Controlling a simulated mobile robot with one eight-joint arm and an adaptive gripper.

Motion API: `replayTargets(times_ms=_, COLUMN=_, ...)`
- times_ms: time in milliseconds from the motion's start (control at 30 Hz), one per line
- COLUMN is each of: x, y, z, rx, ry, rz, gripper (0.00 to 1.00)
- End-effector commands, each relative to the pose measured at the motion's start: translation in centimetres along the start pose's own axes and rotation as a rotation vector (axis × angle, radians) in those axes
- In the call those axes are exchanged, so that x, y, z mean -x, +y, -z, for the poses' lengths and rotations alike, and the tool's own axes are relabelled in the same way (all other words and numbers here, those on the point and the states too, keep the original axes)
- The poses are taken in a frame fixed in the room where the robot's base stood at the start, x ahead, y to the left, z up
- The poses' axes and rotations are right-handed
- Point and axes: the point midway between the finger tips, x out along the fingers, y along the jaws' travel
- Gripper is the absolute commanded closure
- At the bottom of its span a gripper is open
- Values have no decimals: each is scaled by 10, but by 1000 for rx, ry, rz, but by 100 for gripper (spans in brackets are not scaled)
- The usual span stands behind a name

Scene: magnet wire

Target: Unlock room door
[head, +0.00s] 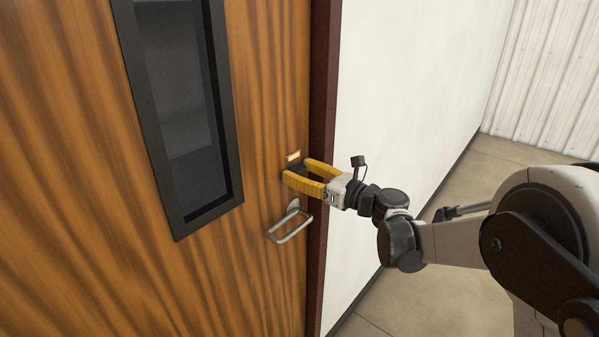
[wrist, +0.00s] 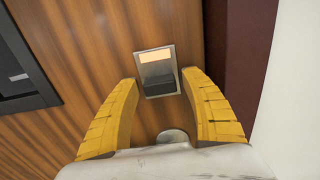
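The wooden room door (head: 265,95) stands on the left in the head view and looks shut in its dark red frame (head: 322,90). A small lock plate (wrist: 154,56) with a lit orange strip and a dark block (wrist: 160,84) is on the door near its right edge. The plate's top shows in the head view (head: 294,156). A silver lever handle (head: 290,228) sits below it. My gripper (head: 298,170) has yellow fingers spread apart. In the wrist view the fingers (wrist: 163,86) stand on either side of the dark block, with gaps visible.
A dark-framed narrow window (head: 190,110) is set in the door. A white wall (head: 410,90) runs to the right of the frame.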

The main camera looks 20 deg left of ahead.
Motion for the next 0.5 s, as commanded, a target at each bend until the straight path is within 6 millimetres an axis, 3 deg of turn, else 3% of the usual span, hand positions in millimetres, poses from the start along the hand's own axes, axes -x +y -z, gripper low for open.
replayTargets(times_ms=33, x=0, y=0, z=0, rx=0, ry=0, rz=0, gripper=64)
replayTargets(times_ms=133, x=0, y=0, z=0, rx=0, ry=0, rz=0, gripper=94)
replayTargets(times_ms=500, x=0, y=0, z=0, rx=19, ry=0, rz=0, gripper=94)
